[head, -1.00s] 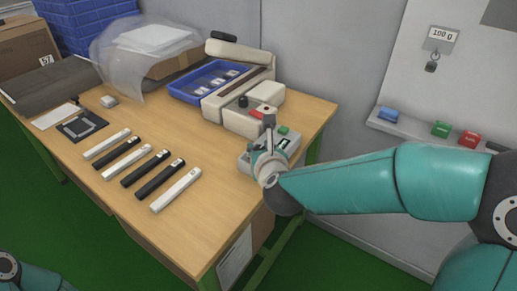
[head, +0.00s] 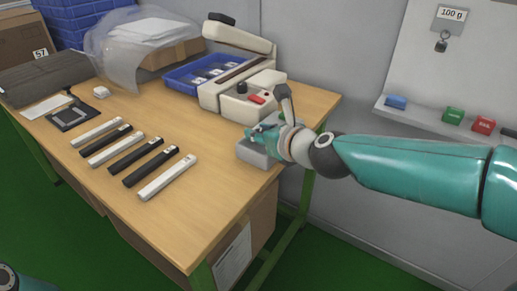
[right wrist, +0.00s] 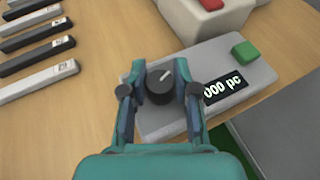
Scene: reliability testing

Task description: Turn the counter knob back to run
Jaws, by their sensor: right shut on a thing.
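The counter is a light grey box (head: 256,153) near the right edge of the table, partly hidden by my right gripper. In the right wrist view the counter (right wrist: 220,62) shows a black display (right wrist: 225,88) whose visible end reads "000 pc", and a green button (right wrist: 245,51). Its round black knob (right wrist: 160,86) has a white pointer mark aimed up and to the right. My right gripper (head: 258,131) is shut on the knob, one finger on each side. No run label can be read. My left gripper is out of view.
A cream machine (head: 225,88) with a red button stands just behind the counter. A blue tray (head: 172,78) lies beside it. Several black and white bars (head: 168,178) lie in a row to the left. A wall ledge (head: 425,118) holds small coloured blocks.

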